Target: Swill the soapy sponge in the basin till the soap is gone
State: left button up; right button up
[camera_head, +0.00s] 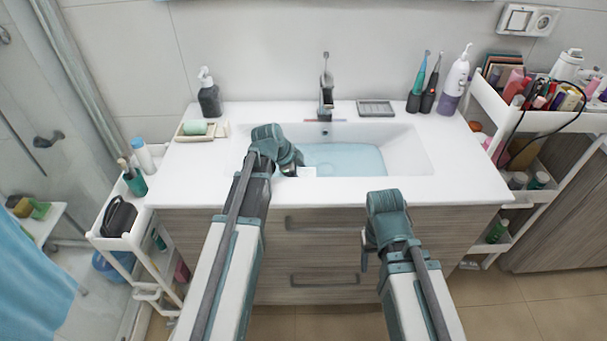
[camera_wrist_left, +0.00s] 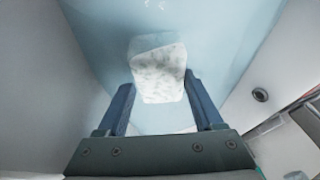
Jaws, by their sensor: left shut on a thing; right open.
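The white basin (camera_head: 408,152) holds pale blue water (camera_head: 350,161). My left gripper (camera_head: 291,168) is over the basin's left part and shut on the sponge, a whitish block (camera_head: 307,171). In the left wrist view the sponge (camera_wrist_left: 160,72) sits between the two fingers, with pale mottled patches on its face. Its far end looks blue-tinted against the water; how deep it sits I cannot tell. My right gripper (camera_head: 368,256) is open and empty, in front of the drawers below the counter edge.
A grey faucet (camera_head: 326,88) stands behind the basin. A soap dispenser (camera_head: 209,93) and a tray with a green soap bar (camera_head: 195,128) are at left. Toothbrushes and a purple-white bottle (camera_head: 455,82) stand at back right. Loaded carts flank both sides.

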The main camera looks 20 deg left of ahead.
pick_arm(q)
jog(key=shift+w+d, duration=0.1)
jog(key=shift+d, duration=0.25)
dwell(0.5)
jog(key=shift+a, duration=0.4)
dwell(0.3)
jog(key=shift+d, duration=0.4)
jog(key=shift+r, duration=0.1)
dwell(0.4)
jog(key=shift+r+p, duration=0.25)
jog(key=shift+p, duration=0.15)
notch_tip(320, 180, up, 13)
jog(key=p, duration=1.3)
jog(key=shift+r, duration=0.15)
dwell(0.8)
